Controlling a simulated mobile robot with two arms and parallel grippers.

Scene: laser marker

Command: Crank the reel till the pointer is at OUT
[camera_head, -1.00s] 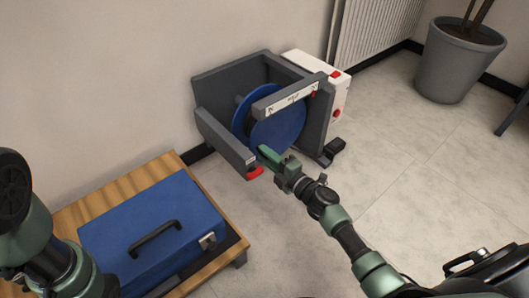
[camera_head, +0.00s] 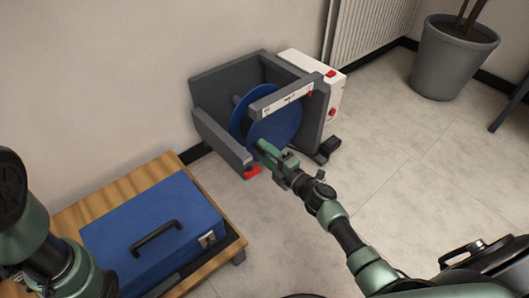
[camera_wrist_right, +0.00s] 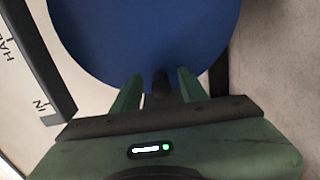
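The blue reel (camera_head: 282,124) sits in a dark grey frame (camera_head: 212,132) by the wall. A white scale strip (camera_head: 290,98) crosses its front bar; its lettering is too small to read in the head view. A small red mark shows at the strip's right end; I cannot tell whether it is the pointer. My right gripper (camera_head: 262,148) is at the reel's lower front edge. In the right wrist view its two fingers (camera_wrist_right: 159,88) stand apart, either side of a dark crank handle (camera_wrist_right: 160,84), with slim gaps showing. IN and HALF show at left. My left gripper is out of view.
A white box (camera_head: 335,95) with red buttons adjoins the frame's right side. A red-tipped part (camera_head: 252,173) sticks out at its lower left. A blue case (camera_head: 150,225) lies on a wooden table (camera_head: 66,208). A potted plant (camera_head: 450,60) stands at right; the floor between is clear.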

